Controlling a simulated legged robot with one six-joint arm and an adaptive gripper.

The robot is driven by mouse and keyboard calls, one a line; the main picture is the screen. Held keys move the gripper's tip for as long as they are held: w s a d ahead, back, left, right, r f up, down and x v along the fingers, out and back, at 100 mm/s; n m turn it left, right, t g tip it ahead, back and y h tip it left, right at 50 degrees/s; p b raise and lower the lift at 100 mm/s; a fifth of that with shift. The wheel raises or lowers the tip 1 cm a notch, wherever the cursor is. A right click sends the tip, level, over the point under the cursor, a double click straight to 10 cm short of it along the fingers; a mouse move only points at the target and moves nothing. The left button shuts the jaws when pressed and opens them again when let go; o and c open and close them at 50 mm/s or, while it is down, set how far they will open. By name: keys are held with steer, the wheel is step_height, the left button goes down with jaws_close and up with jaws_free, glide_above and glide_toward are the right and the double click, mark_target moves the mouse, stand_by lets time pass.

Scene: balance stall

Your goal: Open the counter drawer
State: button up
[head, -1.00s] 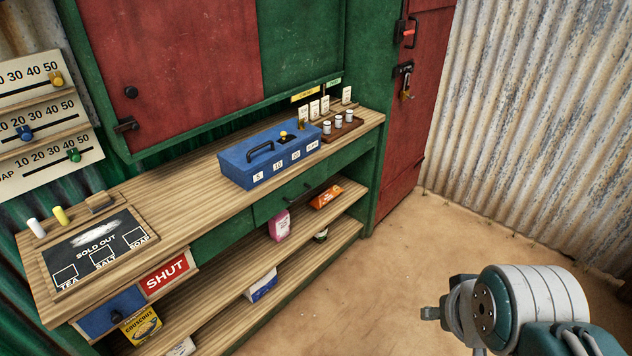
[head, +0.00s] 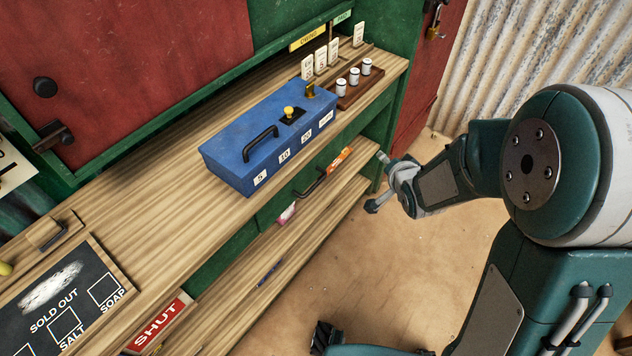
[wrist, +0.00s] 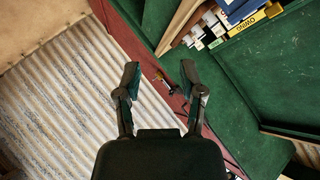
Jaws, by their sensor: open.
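The counter drawer (head: 270,214) is a green front under the wooden counter top, below the blue cash box, with a dark bar handle (head: 312,184). It looks shut. My gripper (head: 376,183) is open and empty in front of the counter, to the right of the handle and apart from it. In the wrist view my gripper's two fingers (wrist: 160,75) are spread with nothing between them. The drawer handle cannot be made out in the wrist view.
The blue cash box (head: 232,148) stands on the counter (head: 150,212). The lower shelf (head: 300,235) holds an orange packet (head: 339,159). The sandy floor (head: 320,275) before the counter is clear.

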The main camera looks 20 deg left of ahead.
steer(key=a+f+m+y, duration=0.1)
steer(key=a+f+y, duration=0.2)
steer(key=a+f, duration=0.4)
steer(key=m+y, duration=0.3)
steer(key=y, duration=0.1)
glide_toward(315, 185)
steer(key=x, duration=1)
steer(key=shift+w+a+f, duration=0.1)
steer(key=shift+w+f, duration=0.25)
steer(key=shift+f, duration=0.05)
jaws_close()
